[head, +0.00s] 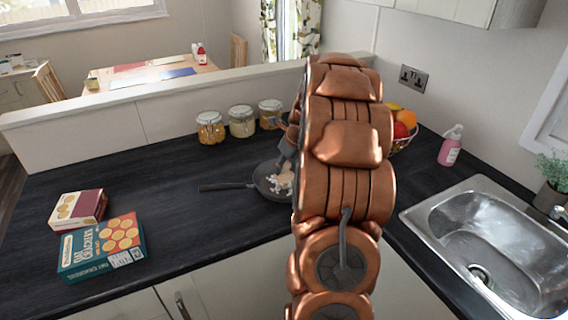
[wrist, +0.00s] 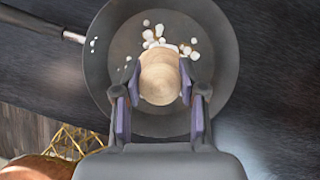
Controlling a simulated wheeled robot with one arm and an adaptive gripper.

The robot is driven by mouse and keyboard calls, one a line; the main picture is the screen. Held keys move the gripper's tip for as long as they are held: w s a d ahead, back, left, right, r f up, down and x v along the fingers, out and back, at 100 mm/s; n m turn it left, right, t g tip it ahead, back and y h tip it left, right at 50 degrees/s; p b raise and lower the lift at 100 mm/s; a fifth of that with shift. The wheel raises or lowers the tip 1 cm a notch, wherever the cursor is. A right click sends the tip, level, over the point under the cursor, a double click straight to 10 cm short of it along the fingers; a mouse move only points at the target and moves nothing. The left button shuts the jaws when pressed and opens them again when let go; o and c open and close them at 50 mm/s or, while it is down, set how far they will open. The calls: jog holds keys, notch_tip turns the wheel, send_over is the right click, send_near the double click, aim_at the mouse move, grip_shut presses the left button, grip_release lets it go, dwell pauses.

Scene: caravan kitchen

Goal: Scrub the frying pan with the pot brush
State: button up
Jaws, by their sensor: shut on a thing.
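The dark frying pan (head: 262,187) sits on the black worktop, its handle (head: 226,186) pointing left. In the wrist view the pan (wrist: 215,60) lies under my gripper, with white foam blobs (wrist: 160,36) on its inner surface. My gripper (wrist: 160,88) is shut on the pot brush (wrist: 160,75), whose round wooden top shows between the fingers. The brush is over the pan's middle. Its bristles are hidden, so I cannot tell whether they touch the pan. In the head view my arm hides the right part of the pan and most of the gripper.
Two food boxes, one maroon (head: 78,210) and one teal (head: 101,247), lie at the left. Several glass jars (head: 241,121) stand behind the pan. A fruit basket (head: 402,133), pink soap bottle (head: 450,146) and steel sink (head: 495,245) are at the right.

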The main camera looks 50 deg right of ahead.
aim_at(288, 176)
jog(key=shift+f, duration=0.3)
jog(key=shift+s+a, duration=0.1)
jog(key=shift+s+a, duration=0.35)
jog(key=shift+a, duration=0.2)
jog(key=shift+s+a, duration=0.35)
jog(key=shift+a, duration=0.2)
jog(key=shift+d, duration=0.1)
jog(key=shift+s+d+f+p, duration=0.1)
jog(key=shift+s+d+p, duration=0.1)
jog(key=shift+s+d, duration=0.3)
jog(key=shift+s+d+p, duration=0.15)
jog(key=shift+d+p, duration=0.05)
jog(key=shift+d, duration=0.5)
jog(key=shift+w+d+p, duration=0.4)
jog(key=shift+d, duration=0.2)
jog(key=shift+w+d+p, duration=0.35)
jog(key=shift+d, duration=0.25)
jog(key=shift+w+r, duration=0.2)
